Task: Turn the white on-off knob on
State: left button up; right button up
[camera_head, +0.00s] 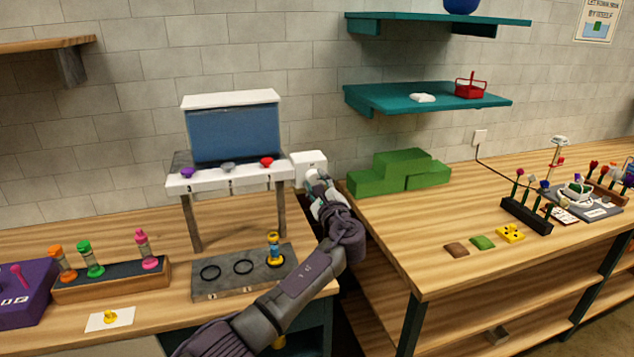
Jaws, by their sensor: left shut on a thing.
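A white box (307,160) sits at the right end of the dispenser stand, against the wall. My left gripper (313,178) reaches up to the front of this box, with its fingers closed at the box's lower front. The white on-off knob is hidden or too small to make out behind the fingers, so its turn position cannot be read. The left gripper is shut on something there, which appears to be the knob. My right gripper is not in view.
The dispenser (234,135) has a blue panel and purple, grey and red knobs on its white shelf. A grey tray (225,285) with rings and a yellow-blue vial stands below. Green blocks (405,170) lie right of my gripper. A teal shelf (385,98) hangs above.

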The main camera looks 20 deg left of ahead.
pick_arm(q)
jog(key=shift+f, duration=0.25)
jog(key=o, duration=0.9)
jog(key=shift+c, duration=0.2)
jog(key=o, duration=0.3)
jog(key=shift+r, duration=0.15)
jog(key=v, duration=1.2)
jog(key=shift+r, duration=0.1)
